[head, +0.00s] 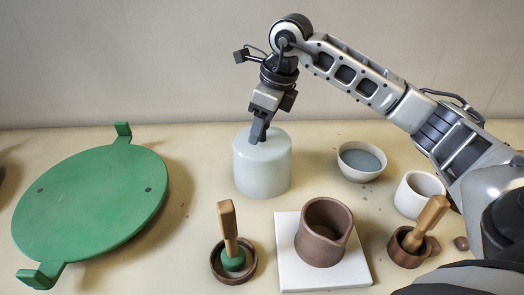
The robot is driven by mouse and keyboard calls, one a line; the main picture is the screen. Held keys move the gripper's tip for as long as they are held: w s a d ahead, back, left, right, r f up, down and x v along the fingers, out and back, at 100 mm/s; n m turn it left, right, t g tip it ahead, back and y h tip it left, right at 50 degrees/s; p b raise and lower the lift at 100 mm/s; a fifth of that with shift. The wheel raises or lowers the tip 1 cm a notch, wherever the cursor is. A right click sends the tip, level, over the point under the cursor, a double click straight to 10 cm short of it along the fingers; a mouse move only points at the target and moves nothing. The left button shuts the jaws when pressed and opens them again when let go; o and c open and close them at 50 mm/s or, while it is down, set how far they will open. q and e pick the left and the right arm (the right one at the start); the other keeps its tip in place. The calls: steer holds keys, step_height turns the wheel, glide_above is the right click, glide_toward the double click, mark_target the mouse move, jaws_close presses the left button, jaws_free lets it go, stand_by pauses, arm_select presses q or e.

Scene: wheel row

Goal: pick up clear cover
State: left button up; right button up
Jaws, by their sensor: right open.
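The clear cover (262,172) is a pale, cloudy, translucent cylinder with a flat top, standing upright on the table left of the brown pitcher. My right gripper (260,136) points down at the top of the cover, with its fingertips at or just above the top surface. I cannot tell whether they touch it. The right gripper is open, and nothing shows between its fingers. What is inside or under the cover cannot be made out. My left gripper is not in view.
A green round board (90,205) with two tabs lies at left. A brown pitcher (322,232) stands on a white slab (290,268). Small bowls with wooden-handled tools (228,222) (428,222), a water bowl (361,161) and a white cup (417,194) stand nearby.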

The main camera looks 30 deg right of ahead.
jaws_close()
steer(key=shift+r, duration=0.1)
steer(key=shift+r, duration=0.55)
steer(key=s+a+r+b, duration=0.1)
steer(key=s+a+r, duration=0.1)
steer(key=s+r, duration=0.9)
steer(key=shift+s+a+r, duration=0.25)
steer(key=shift+s+r, duration=0.15)
steer(key=shift+s, duration=1)
